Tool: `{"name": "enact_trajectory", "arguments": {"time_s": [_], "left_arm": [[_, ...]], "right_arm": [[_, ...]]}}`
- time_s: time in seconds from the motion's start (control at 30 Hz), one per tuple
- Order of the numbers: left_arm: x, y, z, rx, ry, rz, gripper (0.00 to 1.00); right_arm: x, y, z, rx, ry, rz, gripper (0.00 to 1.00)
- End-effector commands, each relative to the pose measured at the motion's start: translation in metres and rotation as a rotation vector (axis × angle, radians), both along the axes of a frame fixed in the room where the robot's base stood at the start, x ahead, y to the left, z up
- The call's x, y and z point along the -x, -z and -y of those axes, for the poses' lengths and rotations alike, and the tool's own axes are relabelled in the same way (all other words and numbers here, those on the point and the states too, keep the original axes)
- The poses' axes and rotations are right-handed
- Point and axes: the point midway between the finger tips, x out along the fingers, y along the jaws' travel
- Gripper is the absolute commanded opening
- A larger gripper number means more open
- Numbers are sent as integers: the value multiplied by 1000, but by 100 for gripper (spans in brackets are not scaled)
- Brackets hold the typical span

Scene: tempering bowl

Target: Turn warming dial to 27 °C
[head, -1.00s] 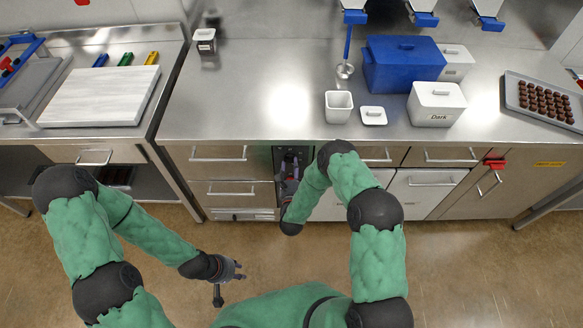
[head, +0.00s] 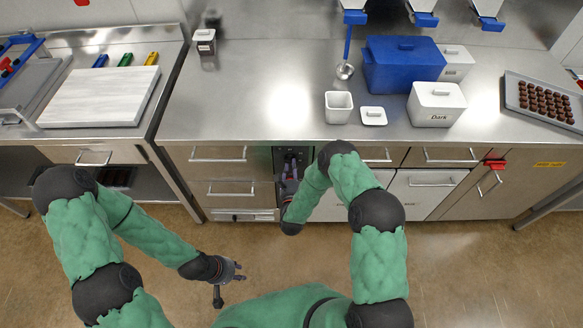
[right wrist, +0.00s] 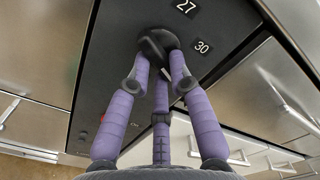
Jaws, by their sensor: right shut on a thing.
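The warming dial (right wrist: 158,42) is a black knob on a dark panel (right wrist: 112,50), seen in the right wrist view. The labels 27 (right wrist: 186,6) and 30 (right wrist: 202,47) show on the panel to the upper right of the dial. My right gripper (right wrist: 160,60) is shut on the dial, its purple fingers around the knob. In the head view, my right gripper (head: 289,172) is at the dark panel (head: 291,155) in the cabinet front, and the dial is hidden there. My left gripper (head: 240,272) is empty above the floor, its fingers apart.
Steel drawers with bar handles (head: 218,160) flank the panel. On the counter above stand a white pot (head: 339,107), a small white lid (head: 373,116), a blue box (head: 403,64) and a white "Dark" container (head: 436,104). The floor around my left gripper is clear.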

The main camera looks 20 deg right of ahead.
Motion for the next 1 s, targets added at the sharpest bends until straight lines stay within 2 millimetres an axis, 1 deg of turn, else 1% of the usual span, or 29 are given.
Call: {"name": "enact_trajectory", "arguments": {"time_s": [0.27,1.0], "left_arm": [[0,9,0,0,0,0,31],[0,32,0,0,0,0,31]], "right_arm": [[1,0,1,196,-1,-58,0],[1,-6,3,872,-2,-252,0]]}}
